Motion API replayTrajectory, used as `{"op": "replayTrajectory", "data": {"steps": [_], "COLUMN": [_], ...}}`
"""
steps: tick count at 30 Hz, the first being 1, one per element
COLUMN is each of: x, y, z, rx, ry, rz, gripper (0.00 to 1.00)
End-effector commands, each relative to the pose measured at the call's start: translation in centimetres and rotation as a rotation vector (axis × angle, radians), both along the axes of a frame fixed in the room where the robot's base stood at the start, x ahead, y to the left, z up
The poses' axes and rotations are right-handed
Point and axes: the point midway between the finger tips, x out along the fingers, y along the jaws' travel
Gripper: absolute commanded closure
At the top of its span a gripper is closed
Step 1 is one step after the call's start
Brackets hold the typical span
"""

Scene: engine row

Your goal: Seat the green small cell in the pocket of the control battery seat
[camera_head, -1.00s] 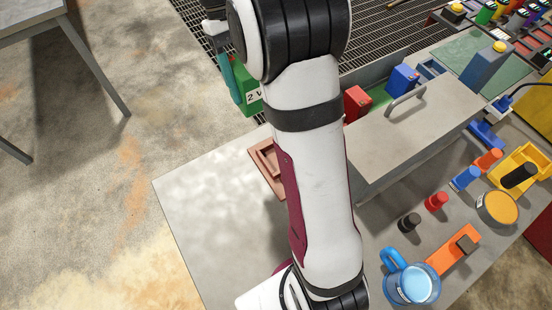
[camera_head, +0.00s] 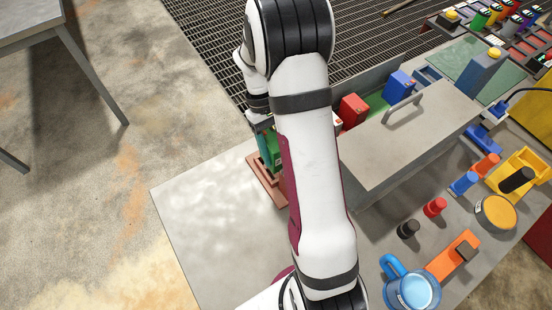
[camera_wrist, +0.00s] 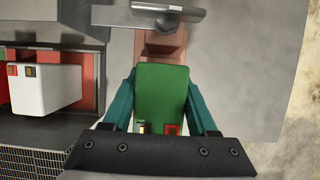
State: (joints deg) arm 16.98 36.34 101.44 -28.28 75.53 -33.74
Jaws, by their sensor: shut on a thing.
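The green small cell (camera_wrist: 162,92) is upright between the teal fingers of my gripper (camera_wrist: 162,108), which is shut on it. Its two terminals, one pale and one red, face the wrist camera. In the head view the green cell (camera_head: 273,150) shows beside my arm, over the reddish-brown control battery seat (camera_head: 262,180). My arm hides part of the seat and cell. In the wrist view a brown part of the seat (camera_wrist: 162,46) shows beyond the cell. I cannot tell whether the cell's lower end is inside the pocket or just above it.
A grey box with a handled lid (camera_head: 410,125) stands right of the seat, with a red cell (camera_head: 352,110) and a blue cell (camera_head: 401,84) behind it. A white cell (camera_wrist: 45,88) shows left in the wrist view. The bench's near left part (camera_head: 215,225) is clear.

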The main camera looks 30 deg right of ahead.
Motion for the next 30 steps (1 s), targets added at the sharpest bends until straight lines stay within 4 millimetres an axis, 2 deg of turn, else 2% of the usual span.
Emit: {"op": "replayTrajectory", "data": {"steps": [3, 6, 17, 18, 22, 30], "x": [-0.1, 0.0, 0.0, 0.0, 0.0, 0.0], "y": [0.0, 0.0, 0.0, 0.0, 0.0, 0.0], "z": [-2.2, -3.6, -4.1, -4.1, -4.1, -4.0], "rx": [0.001, 0.000, 0.000, 0.000, 0.000, 0.000], "ry": [0.003, 0.001, -0.001, 0.000, 0.000, 0.000], "rz": [0.001, 0.001, 0.000, 0.001, 0.001, 0.001], "gripper": [1.00, 1.00, 1.00, 0.36, 0.13, 0.11]}}
